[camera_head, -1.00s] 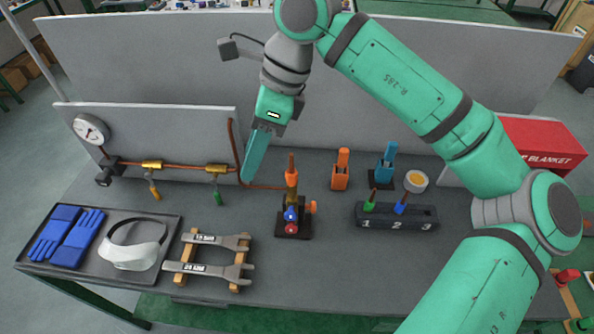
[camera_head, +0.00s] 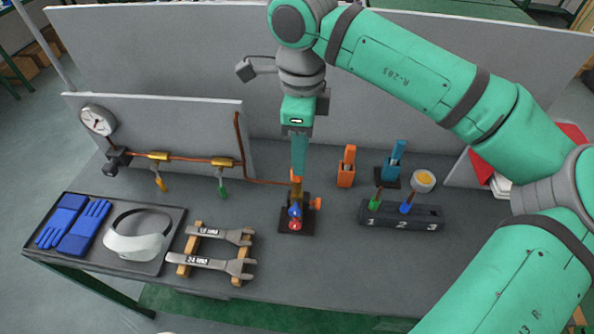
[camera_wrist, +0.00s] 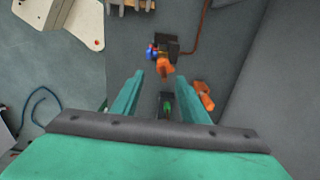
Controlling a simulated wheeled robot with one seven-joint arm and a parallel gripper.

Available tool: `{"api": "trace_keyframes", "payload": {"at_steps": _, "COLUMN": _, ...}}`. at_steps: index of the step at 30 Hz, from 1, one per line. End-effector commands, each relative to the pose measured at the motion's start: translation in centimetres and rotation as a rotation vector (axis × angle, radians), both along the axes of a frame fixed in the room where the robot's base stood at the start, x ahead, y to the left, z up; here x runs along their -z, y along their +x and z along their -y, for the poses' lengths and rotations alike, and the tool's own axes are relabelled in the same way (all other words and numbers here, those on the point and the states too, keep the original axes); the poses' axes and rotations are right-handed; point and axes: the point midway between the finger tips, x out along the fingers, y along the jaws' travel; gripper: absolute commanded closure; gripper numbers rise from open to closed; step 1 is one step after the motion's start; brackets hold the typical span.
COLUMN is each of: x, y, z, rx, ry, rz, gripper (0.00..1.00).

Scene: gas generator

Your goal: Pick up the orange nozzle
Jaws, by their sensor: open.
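The orange nozzle (camera_head: 296,184) stands upright on top of a small brass burner fitting (camera_head: 296,200) with blue and red parts on a black base. Its upper part is hidden behind my fingers in the head view. My gripper (camera_head: 299,170) points down right over it, fingertips at about the height of its top. In the wrist view the orange nozzle (camera_wrist: 166,67) shows just beyond my open gripper (camera_wrist: 163,77), roughly between the line of the two fingertips. I cannot tell whether a finger touches it. Nothing is held.
An orange tool in a holder (camera_head: 346,167) and a blue tool (camera_head: 394,160) stand to the right. A black numbered rack (camera_head: 402,216) is in front of them. Wrenches on a wooden stand (camera_head: 213,257) lie at left front. A copper pipe (camera_head: 240,150) runs behind.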

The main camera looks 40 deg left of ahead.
Motion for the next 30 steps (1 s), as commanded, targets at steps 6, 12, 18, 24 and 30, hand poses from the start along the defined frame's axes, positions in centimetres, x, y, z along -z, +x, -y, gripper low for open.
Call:
{"api": "trace_keyframes", "payload": {"at_steps": 6, "x": 3.0, "y": -0.1, "z": -0.9, "rx": -0.008, "ry": 0.000, "rz": -0.004, "gripper": 0.59}}
{"api": "trace_keyframes", "payload": {"at_steps": 12, "x": 4.7, "y": -0.1, "z": -0.9, "rx": -0.009, "ry": 0.001, "rz": -0.003, "gripper": 0.59}}
{"api": "trace_keyframes", "payload": {"at_steps": 18, "x": 4.8, "y": -0.1, "z": -0.9, "rx": -0.007, "ry": 0.000, "rz": -0.001, "gripper": 0.59}}
{"api": "trace_keyframes", "payload": {"at_steps": 24, "x": 4.8, "y": 0.0, "z": -0.8, "rx": -0.005, "ry": 0.000, "rz": -0.001, "gripper": 0.98}}
{"api": "trace_keyframes", "payload": {"at_steps": 30, "x": 4.8, "y": 0.0, "z": -0.7, "rx": -0.004, "ry": 0.000, "rz": -0.001, "gripper": 1.00}}
